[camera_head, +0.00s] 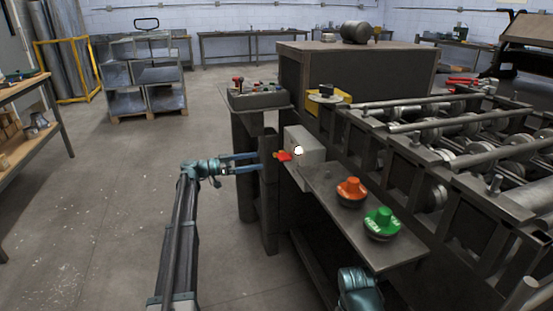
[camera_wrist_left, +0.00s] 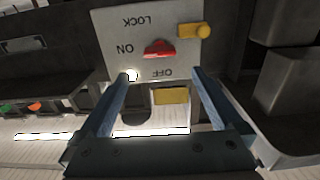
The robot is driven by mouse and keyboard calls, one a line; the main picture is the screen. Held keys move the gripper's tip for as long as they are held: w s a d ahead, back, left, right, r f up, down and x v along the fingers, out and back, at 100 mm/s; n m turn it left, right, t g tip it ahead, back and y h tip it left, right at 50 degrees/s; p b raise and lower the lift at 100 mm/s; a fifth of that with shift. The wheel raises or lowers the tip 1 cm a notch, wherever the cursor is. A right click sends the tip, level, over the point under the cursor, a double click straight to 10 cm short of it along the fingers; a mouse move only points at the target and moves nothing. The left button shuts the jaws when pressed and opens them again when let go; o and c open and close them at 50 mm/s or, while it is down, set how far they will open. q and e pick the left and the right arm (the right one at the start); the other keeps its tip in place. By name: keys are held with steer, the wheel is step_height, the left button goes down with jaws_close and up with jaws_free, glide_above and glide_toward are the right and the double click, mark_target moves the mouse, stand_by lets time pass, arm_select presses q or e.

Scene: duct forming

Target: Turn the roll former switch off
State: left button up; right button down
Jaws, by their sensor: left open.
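In the head view the red knob (camera_head: 284,156) is on the left face of the grey switch box (camera_head: 308,146). My left gripper (camera_head: 259,163) is open and empty, just left of the knob and apart from it. Of my right arm only a teal part shows; no fingers are visible.
Orange (camera_head: 351,190) and green (camera_head: 382,222) buttons stand on the shelf near the box. The roller machine (camera_head: 470,140) fills the right. A control box (camera_head: 258,98) stands behind.

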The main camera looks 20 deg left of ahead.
mark_target(278, 157)
arm_select(q)
steer(key=x, duration=0.9)
steer(key=shift+w+d, duration=0.1)
steer(key=c, duration=1.3)
